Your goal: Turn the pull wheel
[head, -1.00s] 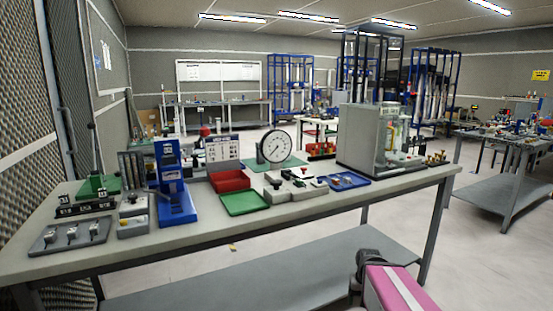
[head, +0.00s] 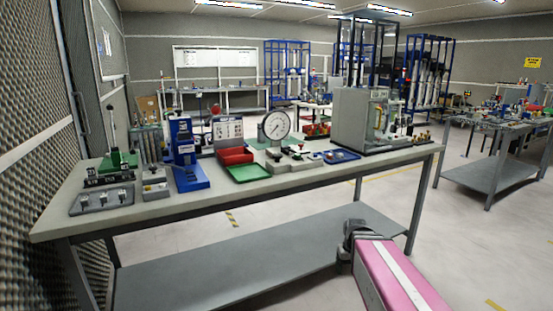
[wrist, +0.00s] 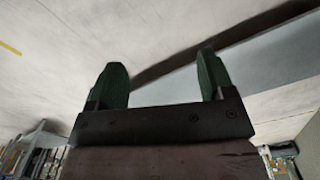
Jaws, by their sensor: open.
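I cannot make out for sure which part is the pull wheel. On the workbench (head: 300,172) in the head view stand a blue upright device (head: 186,160), a round white dial gauge (head: 276,126) and a grey box-shaped unit (head: 352,120) with pipework at its right side. Parts this small do not show clearly. My gripper (wrist: 161,70) is open and empty in the wrist view, its two green fingers wide apart. Beyond them are pale floor and a grey surface with a dark edge. In the head view my arm shows low at the right, in front of the bench and clear of it.
The bench also holds a red tray (head: 236,155), a green tray (head: 247,173) and a grey plate with several levers (head: 102,200). A lower shelf (head: 240,258) runs beneath. Another bench (head: 505,150) stands at the right. The floor between the benches is clear.

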